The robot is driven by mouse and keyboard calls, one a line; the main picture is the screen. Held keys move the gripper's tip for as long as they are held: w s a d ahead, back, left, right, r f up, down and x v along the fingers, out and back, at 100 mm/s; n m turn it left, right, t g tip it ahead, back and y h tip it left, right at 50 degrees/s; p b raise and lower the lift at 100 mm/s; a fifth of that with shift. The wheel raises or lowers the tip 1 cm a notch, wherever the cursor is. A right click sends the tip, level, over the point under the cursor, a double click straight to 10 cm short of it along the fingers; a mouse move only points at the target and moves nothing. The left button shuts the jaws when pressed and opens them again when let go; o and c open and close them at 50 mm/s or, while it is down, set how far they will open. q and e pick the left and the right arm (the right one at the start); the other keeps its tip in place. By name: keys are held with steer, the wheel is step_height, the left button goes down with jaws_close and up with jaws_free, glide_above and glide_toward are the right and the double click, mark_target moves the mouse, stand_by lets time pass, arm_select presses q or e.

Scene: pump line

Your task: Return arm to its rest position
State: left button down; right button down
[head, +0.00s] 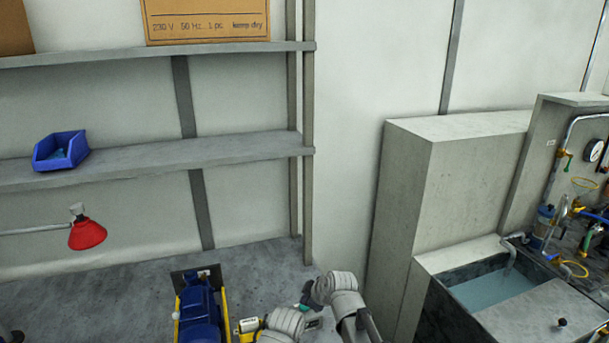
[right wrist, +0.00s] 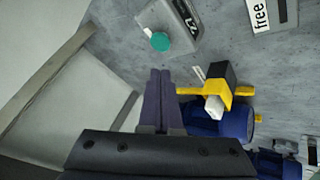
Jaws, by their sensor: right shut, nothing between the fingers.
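My right arm (head: 340,292) reaches in at the bottom centre of the head view, above the grey bench top. Its fingers are not clearly visible there. In the right wrist view my right gripper (right wrist: 160,74) is shut, its two dark fingers together with nothing between them. The fingers point toward a grey box with a teal round knob (right wrist: 160,41) and appear apart from it. My left gripper is not in view.
A blue motor unit (head: 198,306) with yellow edges stands left of my arm. A yellow and black part (right wrist: 217,90) lies right of the fingers. Shelves hold a blue bin (head: 61,152) and a cardboard box (head: 205,20). A water basin (head: 495,288) is at right; a red lamp (head: 87,235) at left.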

steer(key=s+d+f+m+g+h, duration=0.1)
steer(key=s+d+m+g+h, duration=0.1)
steer(key=s, duration=0.5)
steer(key=s+d+f+m+g+h, duration=0.1)
steer(key=s+m, duration=0.3)
steer(key=s, duration=0.4)
steer(key=s+d+f+m+g+h, duration=0.2)
steer(key=s+m+g, duration=0.1)
steer(key=s, duration=0.4)
steer(key=shift+s+d+f+m+g+h, duration=0.3)
steer(key=shift+f+m+g, duration=0.1)
steer(key=shift+g, duration=0.1)
